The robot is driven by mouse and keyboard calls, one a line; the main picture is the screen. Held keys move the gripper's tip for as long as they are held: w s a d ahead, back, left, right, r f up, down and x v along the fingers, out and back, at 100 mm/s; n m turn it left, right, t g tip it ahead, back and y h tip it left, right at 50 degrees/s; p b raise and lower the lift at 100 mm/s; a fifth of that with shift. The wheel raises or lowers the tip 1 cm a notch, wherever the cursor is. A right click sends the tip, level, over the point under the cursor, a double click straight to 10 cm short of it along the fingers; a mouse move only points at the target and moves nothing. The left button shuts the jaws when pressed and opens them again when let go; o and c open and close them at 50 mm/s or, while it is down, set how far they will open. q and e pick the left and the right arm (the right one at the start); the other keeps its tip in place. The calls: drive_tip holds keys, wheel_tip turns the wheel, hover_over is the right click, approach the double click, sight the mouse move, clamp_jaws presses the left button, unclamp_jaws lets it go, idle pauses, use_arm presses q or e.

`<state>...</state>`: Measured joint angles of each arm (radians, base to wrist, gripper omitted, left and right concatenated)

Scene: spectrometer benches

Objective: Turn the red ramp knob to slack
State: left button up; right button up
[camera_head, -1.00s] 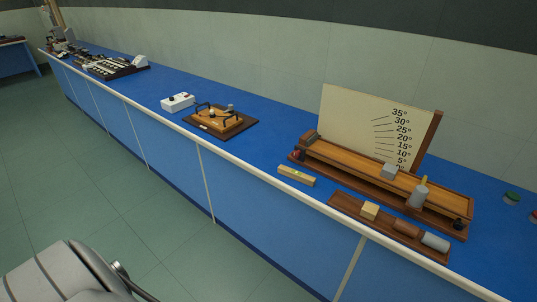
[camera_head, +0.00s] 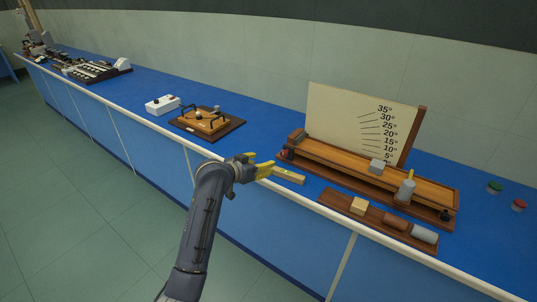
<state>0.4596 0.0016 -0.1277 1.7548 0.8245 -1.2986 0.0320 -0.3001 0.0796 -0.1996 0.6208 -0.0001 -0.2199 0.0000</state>
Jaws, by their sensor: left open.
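The ramp (camera_head: 430,192) is a wooden track on a dark wooden base, in front of an angle board marked in degrees. A small dark red knob (camera_head: 287,154) shows at the ramp's left end. A black knob (camera_head: 445,214) is at its right end. My left gripper (camera_head: 264,166) has yellow fingers, is open, and is at the bench's front edge. In the picture it is just left of and below the red knob, apart from it. Its fingertips come close to the spirit level (camera_head: 290,177); I cannot tell if they touch. My right gripper is not in view.
A grey block (camera_head: 377,166) and a grey cylinder with a yellow top (camera_head: 405,190) are on the ramp. A wooden tray (camera_head: 334,200) with a block and cylinders lies in front. Green (camera_head: 494,187) and red (camera_head: 519,205) round items are at right.

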sight(283, 154)
use_arm(q)
drive_tip(key=x, duration=1.1)
drive_tip(key=r+x, duration=0.1)
drive_tip(key=x, duration=0.4)
drive_tip(key=shift+w+d+f, duration=0.1)
drive_tip(key=shift+w+f, duration=0.05)
drive_tip(key=shift+w, duration=0.45)
drive_tip(key=shift+c, duration=0.2)
clamp_jaws()
